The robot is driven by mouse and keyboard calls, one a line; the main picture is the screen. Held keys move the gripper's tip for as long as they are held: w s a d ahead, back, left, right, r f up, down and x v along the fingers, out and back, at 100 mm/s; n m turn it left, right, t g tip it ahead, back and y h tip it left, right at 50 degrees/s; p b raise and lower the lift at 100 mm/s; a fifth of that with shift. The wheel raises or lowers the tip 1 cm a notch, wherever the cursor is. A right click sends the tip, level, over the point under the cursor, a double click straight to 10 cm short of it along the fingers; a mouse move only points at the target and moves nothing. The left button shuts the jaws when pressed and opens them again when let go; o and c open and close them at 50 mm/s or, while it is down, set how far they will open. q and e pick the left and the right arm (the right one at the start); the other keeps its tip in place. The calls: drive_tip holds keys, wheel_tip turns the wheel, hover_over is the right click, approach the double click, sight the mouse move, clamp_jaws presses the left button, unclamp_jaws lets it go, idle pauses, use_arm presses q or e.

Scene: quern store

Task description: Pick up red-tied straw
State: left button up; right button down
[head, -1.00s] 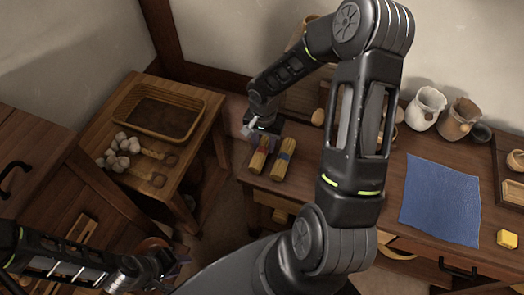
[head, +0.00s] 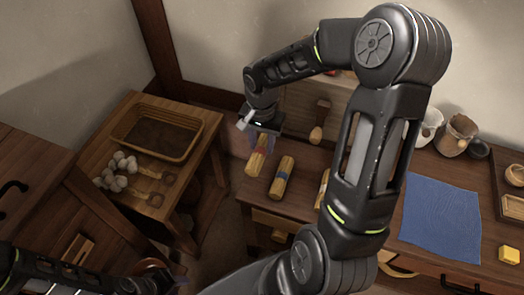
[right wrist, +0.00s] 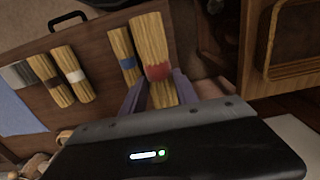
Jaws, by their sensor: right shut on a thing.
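The red-tied straw (right wrist: 149,40) is a short bundle of pale yellow straw with a red band. In the right wrist view it sits between the purple fingers of my right gripper (right wrist: 156,92), which is shut on it. In the head view the bundle (head: 256,161) hangs under my right gripper (head: 261,143), a little above the bench's left end. Its band is hidden there by the fingers. My left gripper (head: 165,275) is low at the left, partly out of frame, and its jaws are unclear.
Blue-tied straw (head: 282,178) lies close to the right on the bench. White-tied (right wrist: 69,68) and brown-tied (right wrist: 46,74) bundles lie further along. A blue cloth (head: 440,220) and yellow block (head: 509,254) are right. A side table holds a basket (head: 195,140) and pale lumps.

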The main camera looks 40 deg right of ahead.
drive_tip(key=shift+r, duration=0.15)
idle(0.5)
drive_tip(key=w+a+r+n, duration=0.7)
drive_tip(key=w+a+n, duration=0.3)
drive_tip(key=a+n, duration=0.1)
drive_tip(key=shift+a+r, duration=0.2)
drive_tip(key=shift+a, duration=0.6)
drive_tip(key=shift+d, duration=0.1)
